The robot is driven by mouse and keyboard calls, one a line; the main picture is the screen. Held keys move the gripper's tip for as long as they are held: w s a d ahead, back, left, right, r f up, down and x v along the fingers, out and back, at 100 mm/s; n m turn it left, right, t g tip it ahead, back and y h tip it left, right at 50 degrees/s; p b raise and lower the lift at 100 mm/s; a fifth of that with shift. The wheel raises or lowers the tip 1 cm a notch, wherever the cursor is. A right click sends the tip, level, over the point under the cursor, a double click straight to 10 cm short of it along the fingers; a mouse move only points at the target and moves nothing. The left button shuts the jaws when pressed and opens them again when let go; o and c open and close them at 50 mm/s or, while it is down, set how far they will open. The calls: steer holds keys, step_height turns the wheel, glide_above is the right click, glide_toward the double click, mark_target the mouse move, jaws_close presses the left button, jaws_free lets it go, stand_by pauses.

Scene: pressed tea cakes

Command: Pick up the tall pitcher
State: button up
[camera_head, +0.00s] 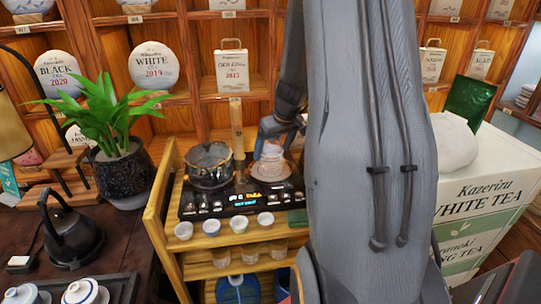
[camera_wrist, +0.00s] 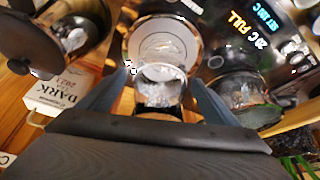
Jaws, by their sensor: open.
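A clear glass vessel, which looks like the tall pitcher (camera_wrist: 162,88), stands between the fingers of my gripper (camera_wrist: 162,76) in the wrist view. The fingers are apart, one on each side of it; I cannot tell whether they touch it. In the head view the pitcher (camera_head: 271,153) shows below my gripper (camera_head: 283,128), over a pale round plate on the black tea stove (camera_head: 240,203). My arm hides what is to its right.
A round glass pot (camera_head: 209,166) stands close by on the left of the stove. Small white cups (camera_head: 239,223) line the wooden stand's front. A potted plant (camera_head: 118,150) and black kettle (camera_head: 70,232) are further left. A dark-lidded vessel (camera_wrist: 40,38) is close by in the wrist view.

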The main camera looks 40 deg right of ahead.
steer(key=shift+x, duration=1.6)
steer(key=shift+c, duration=0.6)
steer(key=c, duration=1.8)
steer(key=shift+o, duration=0.2)
steer(key=shift+r, duration=0.25)
